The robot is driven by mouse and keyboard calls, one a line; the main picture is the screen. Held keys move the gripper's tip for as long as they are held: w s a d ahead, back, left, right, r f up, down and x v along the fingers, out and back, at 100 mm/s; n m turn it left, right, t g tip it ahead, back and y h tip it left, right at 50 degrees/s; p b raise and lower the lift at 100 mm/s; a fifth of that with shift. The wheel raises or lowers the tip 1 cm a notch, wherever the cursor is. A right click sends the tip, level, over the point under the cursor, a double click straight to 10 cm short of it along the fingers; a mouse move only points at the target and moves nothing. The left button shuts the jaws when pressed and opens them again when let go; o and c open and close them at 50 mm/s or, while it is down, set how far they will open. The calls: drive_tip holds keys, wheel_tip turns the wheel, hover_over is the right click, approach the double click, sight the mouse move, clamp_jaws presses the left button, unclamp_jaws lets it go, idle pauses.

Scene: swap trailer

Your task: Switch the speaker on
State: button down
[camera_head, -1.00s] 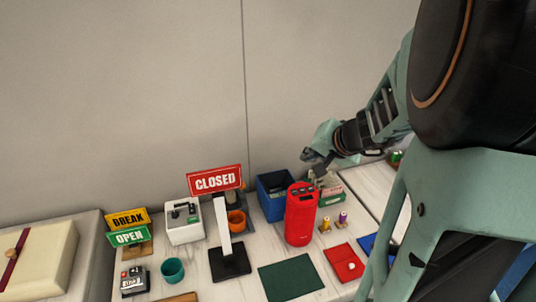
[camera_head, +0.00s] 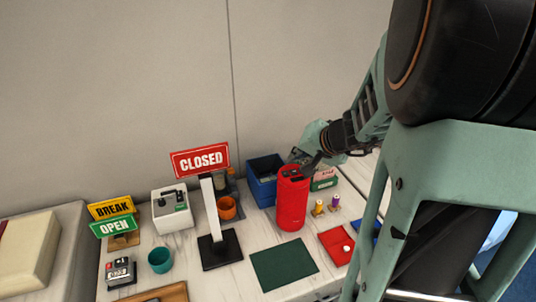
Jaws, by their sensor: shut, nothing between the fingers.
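The speaker (camera_head: 292,202) is a red upright cylinder with dark controls on its top, standing on the table right of centre. My gripper (camera_head: 306,168) is shut and empty, right at the top of the speaker on its right side. Its fingertips overlap the speaker's top edge in this view. I cannot tell whether they touch it. The state of the speaker's switch is too small to make out.
A blue bin (camera_head: 264,180) stands behind the speaker. A red CLOSED sign (camera_head: 200,160) stands to its left. Small spools (camera_head: 319,208), a red mat (camera_head: 333,240) and a dark green mat (camera_head: 284,264) lie around its front and right.

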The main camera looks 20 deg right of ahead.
sight(289, 167)
drive_tip(key=shift+f+b, duration=1)
drive_tip(key=shift+f, duration=0.1)
drive_tip(key=shift+f, duration=0.15)
idle(0.6)
drive_tip(key=shift+f+b, duration=0.3)
drive_tip(key=shift+b, duration=0.45)
drive_tip(key=shift+f+b, duration=0.3)
drive_tip(key=shift+b, duration=0.2)
drive_tip(key=shift+r, duration=0.15)
idle(0.5)
drive_tip(key=shift+r+p, duration=0.45)
drive_tip(key=shift+r, duration=0.15)
drive_tip(key=shift+r, duration=0.15)
wheel_tip(289, 167, up, 5)
drive_tip(key=p, duration=0.3)
drive_tip(key=shift+p, duration=0.3)
